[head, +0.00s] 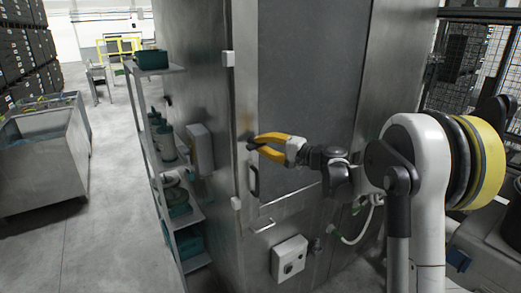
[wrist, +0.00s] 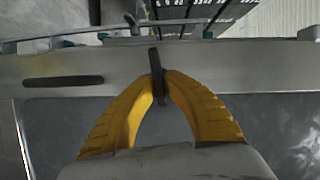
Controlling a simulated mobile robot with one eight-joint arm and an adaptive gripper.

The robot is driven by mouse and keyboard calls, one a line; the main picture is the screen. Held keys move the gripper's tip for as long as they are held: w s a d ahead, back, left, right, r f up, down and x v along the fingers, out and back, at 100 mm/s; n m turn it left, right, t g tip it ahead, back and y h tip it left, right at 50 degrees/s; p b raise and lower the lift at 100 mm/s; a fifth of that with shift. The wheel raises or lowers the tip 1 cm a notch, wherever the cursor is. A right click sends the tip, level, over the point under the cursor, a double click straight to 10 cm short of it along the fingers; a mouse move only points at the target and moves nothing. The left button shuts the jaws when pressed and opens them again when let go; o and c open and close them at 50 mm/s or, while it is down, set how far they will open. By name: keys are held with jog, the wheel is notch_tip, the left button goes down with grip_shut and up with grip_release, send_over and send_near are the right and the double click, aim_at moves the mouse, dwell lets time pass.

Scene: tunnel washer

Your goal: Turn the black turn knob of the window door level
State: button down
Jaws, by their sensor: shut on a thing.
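My gripper (head: 256,143) has yellow fingers and reaches from the right to the left edge of the window door (head: 305,100). In the wrist view its fingertips (wrist: 161,82) are shut on the black turn knob (wrist: 156,62), one on each side. There the knob's long side stands nearly upright with a slight tilt, roughly crosswise to the black bar handle (wrist: 63,81). In the head view the knob is mostly hidden at the fingertips. The black handle (head: 254,182) runs upright just below the gripper there.
A shelf rack (head: 165,165) with green containers stands left of the cabinet. A grey box (head: 200,150) sits on the cabinet's side. A control box (head: 289,258) and a white hose (head: 362,228) are below the door. Open floor (head: 105,205) lies at left beside a metal bin (head: 40,165).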

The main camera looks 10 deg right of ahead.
jog(key=shift+f+m+b, duration=0.15)
jog(key=shift+m+b, duration=0.25)
jog(key=shift+m, duration=0.2)
jog(key=shift+y, duration=0.3)
jog(key=c, duration=1.5)
grip_release()
jog(key=v, duration=1.2)
jog(key=shift+a+f, duration=0.1)
